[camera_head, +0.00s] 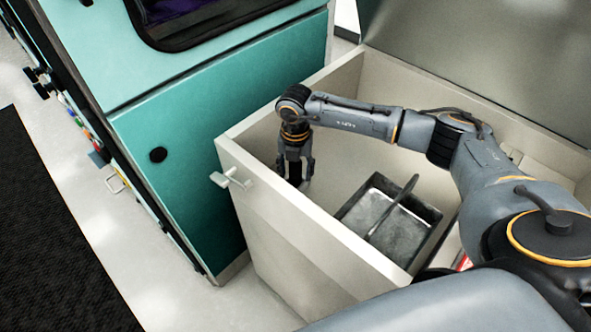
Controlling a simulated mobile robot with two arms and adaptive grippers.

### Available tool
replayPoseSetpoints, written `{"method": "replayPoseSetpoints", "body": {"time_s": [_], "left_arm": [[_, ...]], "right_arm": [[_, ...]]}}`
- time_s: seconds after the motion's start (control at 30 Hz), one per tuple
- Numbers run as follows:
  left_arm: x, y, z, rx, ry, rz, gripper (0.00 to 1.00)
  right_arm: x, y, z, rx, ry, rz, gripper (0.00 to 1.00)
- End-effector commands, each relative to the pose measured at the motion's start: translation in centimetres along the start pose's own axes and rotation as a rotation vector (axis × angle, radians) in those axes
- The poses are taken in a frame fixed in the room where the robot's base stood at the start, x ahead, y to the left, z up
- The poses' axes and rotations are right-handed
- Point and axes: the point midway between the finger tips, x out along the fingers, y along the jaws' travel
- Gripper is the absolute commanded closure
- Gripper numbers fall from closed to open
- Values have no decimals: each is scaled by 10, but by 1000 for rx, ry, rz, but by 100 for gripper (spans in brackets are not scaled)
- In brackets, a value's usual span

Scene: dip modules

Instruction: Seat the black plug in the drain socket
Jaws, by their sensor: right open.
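My right gripper (295,178) points down inside a beige open box (232,158), close to its left inner wall. Its fingers are open. Something dark shows between and below the fingers; I cannot tell whether it is the black plug or part of the gripper. I cannot make out the drain socket. My left gripper is not in view.
A dark-rimmed grey tray (436,212) sits in the box, with a dark bar (392,208) across it. A white handle (230,180) juts from the box's outer wall.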

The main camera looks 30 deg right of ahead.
Motion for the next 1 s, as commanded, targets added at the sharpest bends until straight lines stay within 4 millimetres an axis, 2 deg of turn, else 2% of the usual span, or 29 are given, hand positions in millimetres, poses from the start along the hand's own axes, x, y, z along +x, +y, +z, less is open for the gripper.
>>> {"method": "replayPoseSetpoints", "body": {"time_s": [0.4,0.53,0.7,1.0], "left_arm": [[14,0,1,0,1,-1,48],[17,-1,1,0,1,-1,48],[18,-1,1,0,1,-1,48],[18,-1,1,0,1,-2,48]], "right_arm": [[-83,1,1,-1,-5,4,47],[-103,1,1,0,-4,4,47],[-116,0,0,0,-1,1,47],[-119,0,0,0,-1,1,47]]}}
